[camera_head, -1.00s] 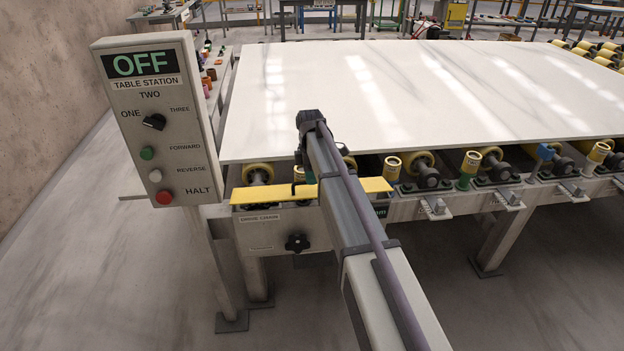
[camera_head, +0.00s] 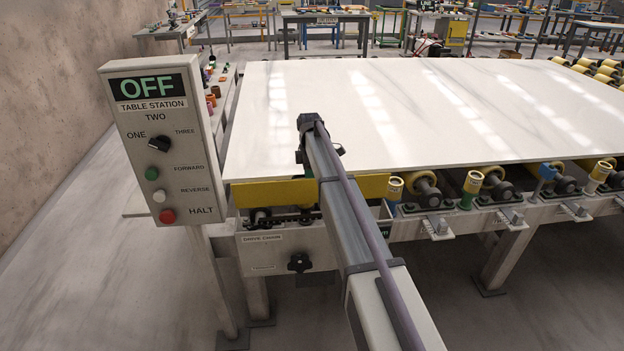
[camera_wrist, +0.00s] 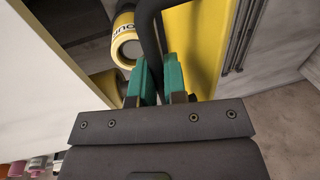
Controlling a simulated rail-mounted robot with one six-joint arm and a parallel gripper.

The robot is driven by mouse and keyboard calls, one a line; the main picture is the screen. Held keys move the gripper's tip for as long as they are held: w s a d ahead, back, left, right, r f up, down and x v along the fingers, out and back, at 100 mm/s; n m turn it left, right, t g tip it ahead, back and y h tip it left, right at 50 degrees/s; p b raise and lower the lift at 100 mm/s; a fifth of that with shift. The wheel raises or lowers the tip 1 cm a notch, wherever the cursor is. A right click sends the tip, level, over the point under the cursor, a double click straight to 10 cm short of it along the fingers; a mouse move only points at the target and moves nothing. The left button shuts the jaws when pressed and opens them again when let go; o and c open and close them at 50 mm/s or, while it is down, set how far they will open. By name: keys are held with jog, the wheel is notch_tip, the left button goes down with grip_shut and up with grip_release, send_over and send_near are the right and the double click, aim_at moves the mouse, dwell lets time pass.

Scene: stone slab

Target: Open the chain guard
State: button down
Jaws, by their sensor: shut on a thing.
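The yellow chain guard (camera_head: 275,193) stands tipped up along the front edge of the table, its face turned toward me. Below it the chain (camera_head: 290,219) shows in the open housing above the "DRIVE CHAIN" label. In the wrist view the guard (camera_wrist: 205,45) is a yellow panel, and its black handle (camera_wrist: 149,30) runs down between the green fingertips. My gripper (camera_wrist: 160,78) is shut on the handle. In the head view my arm covers the middle of the guard and most of the gripper.
A white stone slab (camera_head: 400,110) lies on the rollers (camera_head: 425,185) just behind the guard. A control box (camera_head: 162,140) reading OFF stands at the left. A black knob (camera_head: 299,262) sticks out of the housing front. Floor is clear at the right front.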

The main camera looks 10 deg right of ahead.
jog(key=shift+w, duration=0.35)
jog(key=c, duration=1.3)
grip_release()
jog(key=shift+s+r, duration=0.15)
jog(key=shift+o, duration=0.7)
notch_tip(320, 180, up, 11)
jog(key=w+p, duration=0.2)
jog(key=p, duration=0.9)
jog(key=shift+f, duration=0.2)
jog(key=shift+d, duration=0.1)
